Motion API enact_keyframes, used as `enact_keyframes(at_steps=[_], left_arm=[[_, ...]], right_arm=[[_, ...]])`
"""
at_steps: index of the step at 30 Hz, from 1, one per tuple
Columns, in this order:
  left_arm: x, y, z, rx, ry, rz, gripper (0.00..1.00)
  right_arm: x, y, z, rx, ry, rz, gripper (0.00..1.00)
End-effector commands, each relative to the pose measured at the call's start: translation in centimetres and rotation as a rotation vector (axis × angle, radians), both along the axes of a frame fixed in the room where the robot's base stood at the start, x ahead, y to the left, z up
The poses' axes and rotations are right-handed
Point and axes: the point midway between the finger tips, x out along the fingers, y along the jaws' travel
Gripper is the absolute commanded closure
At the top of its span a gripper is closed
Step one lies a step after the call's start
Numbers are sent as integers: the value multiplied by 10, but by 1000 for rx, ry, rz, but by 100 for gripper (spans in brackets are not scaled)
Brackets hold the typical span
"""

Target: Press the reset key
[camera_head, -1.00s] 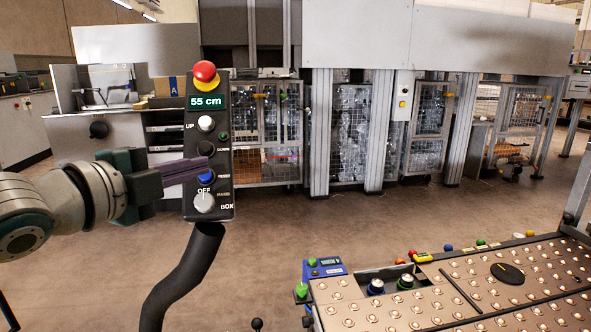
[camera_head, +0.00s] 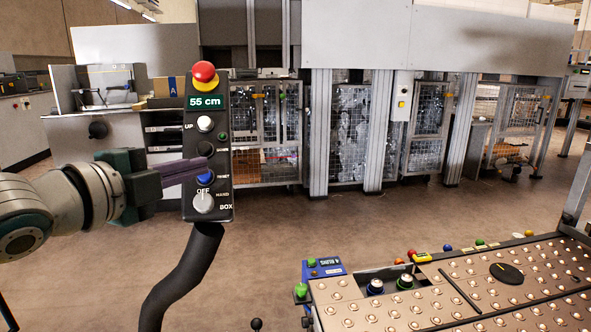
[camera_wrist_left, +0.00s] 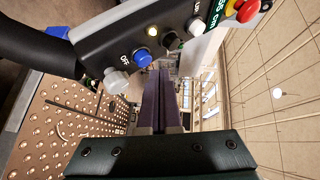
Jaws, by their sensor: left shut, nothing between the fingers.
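The control panel (camera_head: 222,120) is a dark box on a bent black post, with a red knob on top and a green display reading "55 cm". The blue reset key (camera_head: 205,178) sits in its lower half, above a white rotary switch (camera_head: 204,202). My left gripper (camera_head: 205,164) is shut and empty, its dark purple fingers reaching in from the left just above the blue key. In the left wrist view, the blue key (camera_wrist_left: 142,57) shows beside the closed fingertips (camera_wrist_left: 160,72). I cannot tell whether they touch the panel. My right gripper is not in view.
A ball-studded table (camera_head: 470,285) with coloured knobs stands at the lower right. A grey machine with mesh doors (camera_head: 350,130) fills the back. Open brown floor (camera_head: 290,225) lies between them.

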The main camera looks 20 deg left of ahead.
Motion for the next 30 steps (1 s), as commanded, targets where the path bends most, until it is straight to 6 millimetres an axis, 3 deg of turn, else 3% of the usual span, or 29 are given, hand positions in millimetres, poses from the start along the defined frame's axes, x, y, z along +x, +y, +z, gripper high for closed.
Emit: enact_keyframes(at_steps=[30], left_arm=[[6,4,-6,0,0,0,100]], right_arm=[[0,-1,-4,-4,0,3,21]])
